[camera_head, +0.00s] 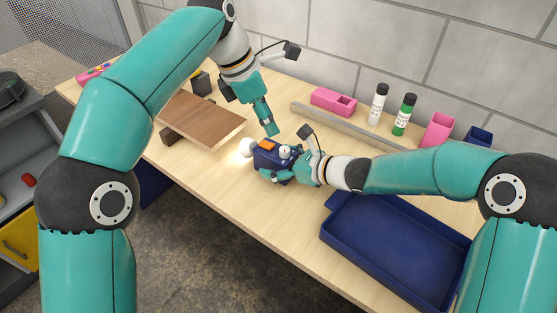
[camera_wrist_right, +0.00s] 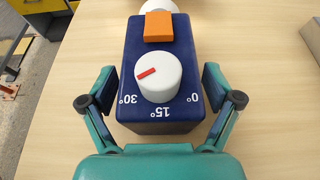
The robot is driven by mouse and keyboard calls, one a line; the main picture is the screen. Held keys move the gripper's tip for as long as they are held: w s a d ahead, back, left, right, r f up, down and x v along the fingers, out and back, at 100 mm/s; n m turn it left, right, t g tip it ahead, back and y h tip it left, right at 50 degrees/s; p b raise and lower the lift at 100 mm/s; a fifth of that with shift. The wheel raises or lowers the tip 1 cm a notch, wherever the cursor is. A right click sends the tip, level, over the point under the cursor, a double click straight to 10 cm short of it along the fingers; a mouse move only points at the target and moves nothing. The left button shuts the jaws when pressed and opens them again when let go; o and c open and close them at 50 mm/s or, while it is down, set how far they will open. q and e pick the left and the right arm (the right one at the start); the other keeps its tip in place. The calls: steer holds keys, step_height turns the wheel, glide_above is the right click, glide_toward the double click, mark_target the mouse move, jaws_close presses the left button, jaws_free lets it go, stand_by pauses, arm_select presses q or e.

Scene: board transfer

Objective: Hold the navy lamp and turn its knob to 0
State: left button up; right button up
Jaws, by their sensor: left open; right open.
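The navy lamp (camera_head: 266,161) stands on the table with its lit white bulb (camera_head: 247,147) at the left end. Its navy body (camera_wrist_right: 182,50) also fills the middle of the right wrist view, with an orange block (camera_wrist_right: 158,27) on top. The white knob (camera_wrist_right: 165,82) has a red mark pointing left, near the 30° label and away from 0°. My right gripper (camera_wrist_right: 160,78) is open, with a finger on each side of the lamp's knob end and gaps visible. My left gripper (camera_head: 269,130) is open, fingers downward, above and behind the lamp.
A brown board (camera_head: 202,120) lies propped up left of the lamp. A grey bar (camera_head: 345,126) lies behind, with a pink box (camera_head: 333,102) and white (camera_head: 377,104) and green (camera_head: 404,115) bottles beyond it. A navy tray (camera_head: 390,245) sits at front right.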

steer(key=shift+w+a, duration=0.1)
steer(key=shift+a, duration=0.05)
steer(key=shift+c, duration=0.2)
steer(key=c, duration=1.3)
